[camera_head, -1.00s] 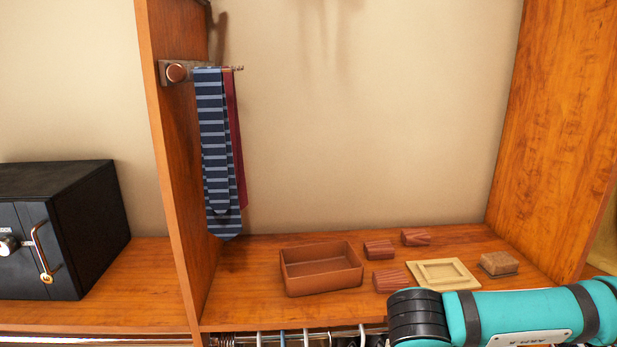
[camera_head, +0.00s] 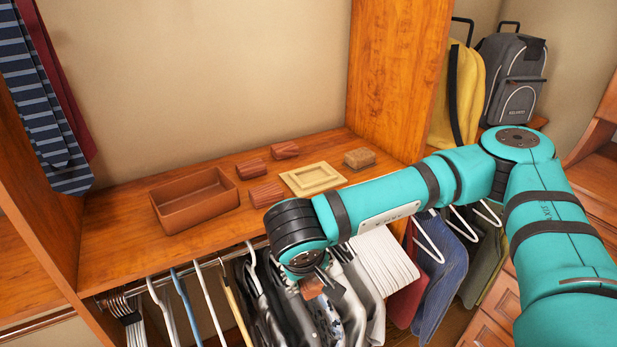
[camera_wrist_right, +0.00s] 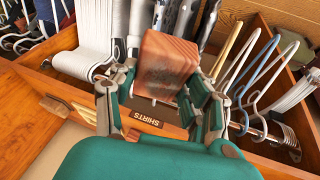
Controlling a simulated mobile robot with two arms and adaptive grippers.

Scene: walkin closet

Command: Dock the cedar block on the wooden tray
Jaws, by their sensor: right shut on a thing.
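My right gripper (camera_head: 318,277) hangs just in front of and below the shelf's front edge, before the hanging clothes. It is shut on a reddish-brown cedar block (camera_head: 311,287), which is partly hidden in the head view. In the right wrist view the block (camera_wrist_right: 165,62) sits between the two fingers of the gripper (camera_wrist_right: 162,92), with a dark smudge on its face. The pale wooden tray (camera_head: 294,183), with a raised square frame, lies flat on the shelf beyond my right forearm. The frame is empty. My left gripper is out of view.
On the shelf (camera_head: 125,225) are an open brown box (camera_head: 190,223), three ridged reddish blocks (camera_head: 265,194) and a brown brush-like block (camera_head: 359,158) right of the tray. Hangers with clothes (camera_head: 380,265) fill the space below. A divider (camera_head: 392,75) closes the shelf's right end.

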